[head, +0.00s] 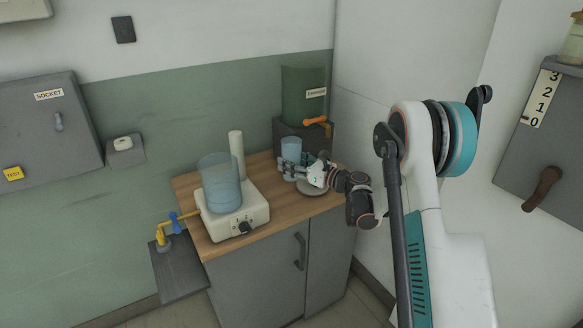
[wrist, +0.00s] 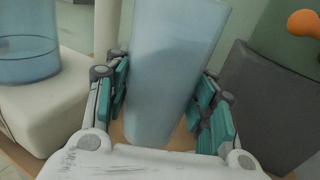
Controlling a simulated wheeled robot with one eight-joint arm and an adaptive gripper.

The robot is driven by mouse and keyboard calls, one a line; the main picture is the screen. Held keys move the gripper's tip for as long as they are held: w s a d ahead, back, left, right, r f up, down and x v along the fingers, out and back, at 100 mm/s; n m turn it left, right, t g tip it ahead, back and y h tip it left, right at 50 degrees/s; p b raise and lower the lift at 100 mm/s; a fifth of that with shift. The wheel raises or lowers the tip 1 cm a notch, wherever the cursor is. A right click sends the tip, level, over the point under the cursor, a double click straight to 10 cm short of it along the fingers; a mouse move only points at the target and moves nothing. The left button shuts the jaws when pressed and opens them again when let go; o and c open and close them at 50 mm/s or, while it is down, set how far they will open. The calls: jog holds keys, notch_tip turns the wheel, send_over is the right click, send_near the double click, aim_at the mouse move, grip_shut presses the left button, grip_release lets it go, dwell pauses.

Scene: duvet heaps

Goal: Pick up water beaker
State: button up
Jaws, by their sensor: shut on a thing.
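The water beaker, a translucent blue cup (head: 291,150), stands at the back right of the wooden counter, by the green dispenser. It fills the middle of the wrist view (wrist: 168,75), between the teal finger pads. My gripper (head: 292,167) reaches it from the right and is shut on it around its lower part. The gripper also shows in the wrist view (wrist: 160,95), with one finger on each side of the beaker. The beaker's base is hidden by the gripper, so I cannot tell whether it touches the counter.
A larger clear vessel of blue liquid (head: 221,185) sits on a white appliance (head: 246,215) to the left. A white cylinder (head: 236,150) stands behind it. The green dispenser (head: 303,95) with an orange tap (head: 315,121) stands behind my gripper.

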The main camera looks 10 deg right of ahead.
notch_tip(320, 180, up, 9)
jog(key=p, duration=0.2)
jog(key=shift+r+p, duration=0.15)
jog(key=shift+p, duration=0.2)
